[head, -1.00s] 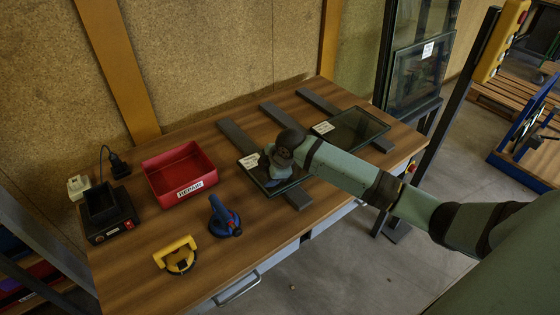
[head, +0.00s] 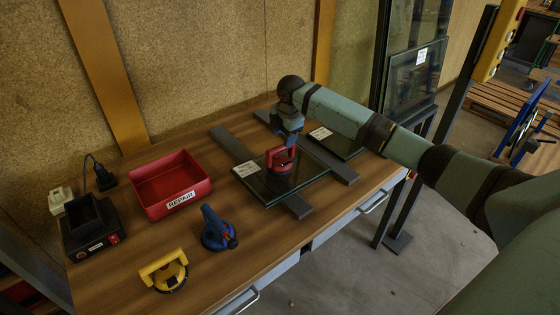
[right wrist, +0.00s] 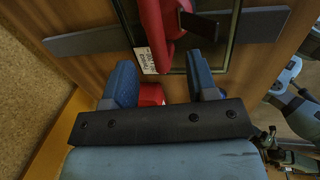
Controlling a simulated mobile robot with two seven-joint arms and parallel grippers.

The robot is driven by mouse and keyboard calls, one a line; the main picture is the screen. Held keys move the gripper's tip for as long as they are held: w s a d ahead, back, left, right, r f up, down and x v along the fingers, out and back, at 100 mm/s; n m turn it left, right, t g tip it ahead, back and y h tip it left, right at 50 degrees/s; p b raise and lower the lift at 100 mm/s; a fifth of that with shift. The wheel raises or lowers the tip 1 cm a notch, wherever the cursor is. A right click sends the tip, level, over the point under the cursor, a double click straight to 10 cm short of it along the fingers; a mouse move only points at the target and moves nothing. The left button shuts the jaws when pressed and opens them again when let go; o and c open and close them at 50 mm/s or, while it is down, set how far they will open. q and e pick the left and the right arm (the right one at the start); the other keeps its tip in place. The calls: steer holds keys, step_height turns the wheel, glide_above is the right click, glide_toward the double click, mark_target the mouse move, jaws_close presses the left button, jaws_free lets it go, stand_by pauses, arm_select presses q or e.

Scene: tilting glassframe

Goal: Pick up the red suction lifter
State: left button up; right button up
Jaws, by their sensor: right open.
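The red suction lifter (head: 281,159) stands on a glass pane (head: 262,187) that lies across dark bars on the workbench. In the right wrist view the lifter (right wrist: 157,25) is at the top, partly cut off by the frame edge. My right gripper (head: 290,141) is just above and behind the lifter in the head view. In the right wrist view its blue fingers (right wrist: 160,65) are apart, and the lifter is beyond their tips, not clearly between them. My left gripper is not in view.
A blue lifter (head: 217,230) and a yellow lifter (head: 164,271) stand at the front left of the bench. A red bin (head: 170,186) labelled REPAIR and a black device (head: 90,229) are behind them. A second glass pane (head: 345,145) lies to the right.

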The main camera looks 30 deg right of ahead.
mark_target(281, 146)
steer(key=f, duration=0.2)
steer(key=w+f, duration=0.1)
steer(key=f, duration=0.3)
steer(key=shift+w, duration=0.25)
steer(key=shift+r, duration=0.1)
jaws_close()
